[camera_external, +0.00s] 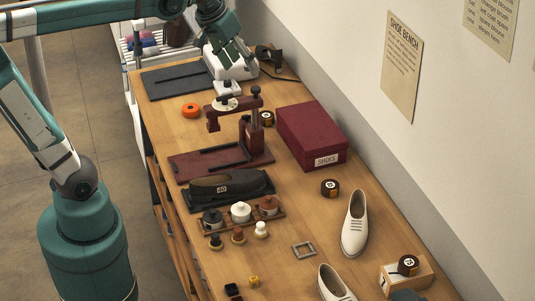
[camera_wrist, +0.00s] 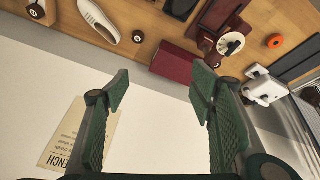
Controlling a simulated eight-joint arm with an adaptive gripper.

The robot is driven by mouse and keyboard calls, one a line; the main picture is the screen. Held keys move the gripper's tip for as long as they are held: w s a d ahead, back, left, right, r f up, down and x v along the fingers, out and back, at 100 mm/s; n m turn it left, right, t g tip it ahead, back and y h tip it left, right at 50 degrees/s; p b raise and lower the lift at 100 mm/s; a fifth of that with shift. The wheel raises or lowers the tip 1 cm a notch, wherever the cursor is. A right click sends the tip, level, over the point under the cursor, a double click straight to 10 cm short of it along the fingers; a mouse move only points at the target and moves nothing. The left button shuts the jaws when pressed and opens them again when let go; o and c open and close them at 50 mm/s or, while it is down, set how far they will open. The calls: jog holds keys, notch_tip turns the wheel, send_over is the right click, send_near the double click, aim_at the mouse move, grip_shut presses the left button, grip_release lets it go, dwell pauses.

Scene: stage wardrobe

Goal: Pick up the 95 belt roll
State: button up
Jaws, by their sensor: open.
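Three dark rolls with pale round labels are on the bench in the external view; their numbers are too small to read, so I cannot tell which is the 95 belt roll. One belt roll (camera_external: 266,118) lies by the red box's far end, another belt roll (camera_external: 330,188) by its near end, and a third belt roll (camera_external: 408,265) on a small wooden box. In the wrist view one belt roll (camera_wrist: 109,37) lies beside the white shoe and another belt roll (camera_wrist: 36,9) at the top left. My gripper (camera_external: 236,50) is open and empty above the bench's far end; its fingers (camera_wrist: 158,95) are spread.
A red shoe box (camera_external: 310,135), a white machine (camera_external: 232,66) and a dark red press (camera_external: 250,140) stand on the bench. White shoes (camera_external: 355,225) and a row of pots (camera_external: 240,212) are nearer. An orange roll (camera_external: 190,110) lies left. The wall (camera_external: 350,70) bounds the right.

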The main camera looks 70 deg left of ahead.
jog(key=w+a+r+n+g, duration=0.1)
jog(key=w+a+n, duration=0.2)
jog(key=w+a, duration=0.5)
jog(key=n+g+b, duration=0.3)
jog(key=n+g, duration=0.1)
jog(key=n, duration=0.4)
send_over(266, 114)
jog(key=shift+h, duration=0.4)
notch_tip(266, 114, down, 43)
jog(key=shift+r, duration=0.1)
jog(key=shift+d+f, duration=0.1)
jog(key=shift+f, duration=0.15)
jog(key=shift+f, duration=1.3)
jog(key=shift+f, duration=0.1)
